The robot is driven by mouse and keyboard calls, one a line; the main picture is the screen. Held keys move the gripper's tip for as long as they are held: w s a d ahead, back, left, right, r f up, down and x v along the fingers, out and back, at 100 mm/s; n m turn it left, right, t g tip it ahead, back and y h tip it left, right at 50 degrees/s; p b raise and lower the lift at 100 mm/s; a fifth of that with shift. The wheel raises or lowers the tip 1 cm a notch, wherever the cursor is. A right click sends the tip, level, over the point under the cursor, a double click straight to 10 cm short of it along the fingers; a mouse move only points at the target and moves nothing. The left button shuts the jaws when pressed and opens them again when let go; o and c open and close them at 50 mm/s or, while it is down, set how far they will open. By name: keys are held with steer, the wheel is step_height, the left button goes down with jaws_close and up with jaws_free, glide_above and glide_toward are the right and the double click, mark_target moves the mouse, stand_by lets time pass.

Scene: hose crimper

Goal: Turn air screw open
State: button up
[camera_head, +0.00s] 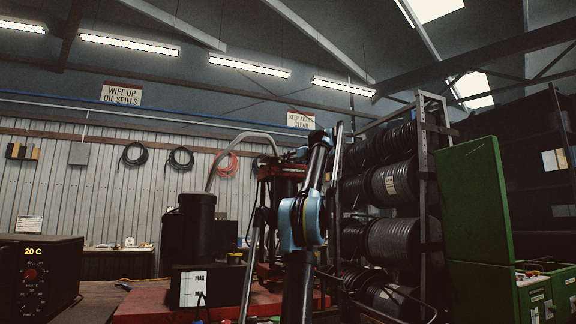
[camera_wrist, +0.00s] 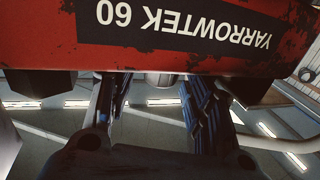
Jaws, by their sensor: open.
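The red hose crimper (camera_head: 283,171) stands behind my blue and black arm in the head view, partly hidden by it. In the wrist view its red body (camera_wrist: 215,58) with an upside-down "YARROWTEK 60" label fills the top of the picture. My gripper (camera_wrist: 155,88) is open, with its two dark fingers apart, reaching up to the red body's lower edge. A small pale round part (camera_wrist: 164,79) shows at that edge between the fingers; I cannot tell for sure whether it is the air screw. I see nothing held between the fingers.
A rack of black hose reels (camera_head: 395,185) and a green cabinet (camera_head: 472,205) stand at the right. A black control box (camera_head: 38,275) reading "20 C" is at the left. A dark cylindrical unit (camera_head: 197,225) and a curved grey hose (camera_head: 222,152) are left of my arm.

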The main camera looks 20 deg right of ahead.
steer(key=shift+x, duration=0.9)
steer(key=c, duration=1.1)
steer(key=shift+m+t+h, duration=0.3)
steer(key=shift+m+h, duration=0.4)
steer(key=shift+h, duration=0.3)
steer(key=o, duration=1.1)
steer(key=s+d, duration=0.2)
steer(key=s, duration=0.9)
steer(key=shift+s, duration=0.35)
